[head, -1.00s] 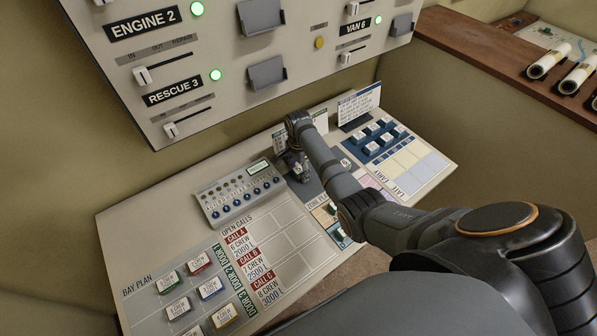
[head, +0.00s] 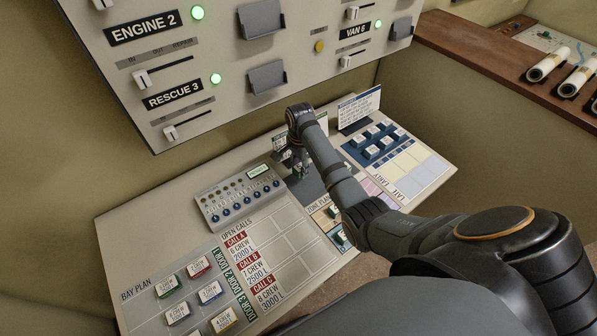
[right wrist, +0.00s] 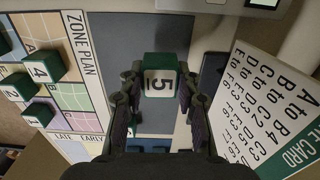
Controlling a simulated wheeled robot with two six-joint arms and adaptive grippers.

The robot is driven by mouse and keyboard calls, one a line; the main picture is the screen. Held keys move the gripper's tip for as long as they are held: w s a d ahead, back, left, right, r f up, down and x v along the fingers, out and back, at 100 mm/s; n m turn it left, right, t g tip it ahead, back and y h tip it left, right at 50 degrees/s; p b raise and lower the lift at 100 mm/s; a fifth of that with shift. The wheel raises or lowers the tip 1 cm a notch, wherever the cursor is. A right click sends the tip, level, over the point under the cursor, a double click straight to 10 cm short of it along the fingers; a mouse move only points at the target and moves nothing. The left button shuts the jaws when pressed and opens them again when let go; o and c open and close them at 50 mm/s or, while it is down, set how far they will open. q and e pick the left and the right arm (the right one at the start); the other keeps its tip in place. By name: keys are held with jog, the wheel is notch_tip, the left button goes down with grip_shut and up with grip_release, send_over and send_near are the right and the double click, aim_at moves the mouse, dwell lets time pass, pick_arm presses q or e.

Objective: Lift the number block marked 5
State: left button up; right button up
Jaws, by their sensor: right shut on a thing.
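The number block marked 5 (right wrist: 160,82) is green with a white face and a dark 5. In the right wrist view it sits between the two fingers of my right gripper (right wrist: 160,92), which is shut on it. In the head view my right gripper (head: 298,166) points down over the dark grey pad on the sloped desk, right of the small keyed panel. The block is small and mostly hidden there, and its height above the pad is hard to judge. My left gripper is not in view.
In the right wrist view, green blocks marked 4 (right wrist: 46,62) and 1 (right wrist: 38,113) stand on the zone plan (right wrist: 80,60). A printed card (right wrist: 250,100) stands close on the other side. The keyed panel (head: 238,193) and upright wall panel (head: 240,50) are near.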

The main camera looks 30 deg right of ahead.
jog(key=s+r+p, duration=0.2)
jog(key=s+r, duration=0.2)
jog(key=s, duration=0.2)
jog(key=s+a+r+p, duration=0.1)
jog(key=s+r+p, duration=0.1)
jog(key=s+r, duration=0.2)
jog(key=s, duration=0.3)
jog(key=shift+a+r, duration=0.2)
jog(key=shift+r, duration=0.1)
jog(key=shift+w, duration=0.1)
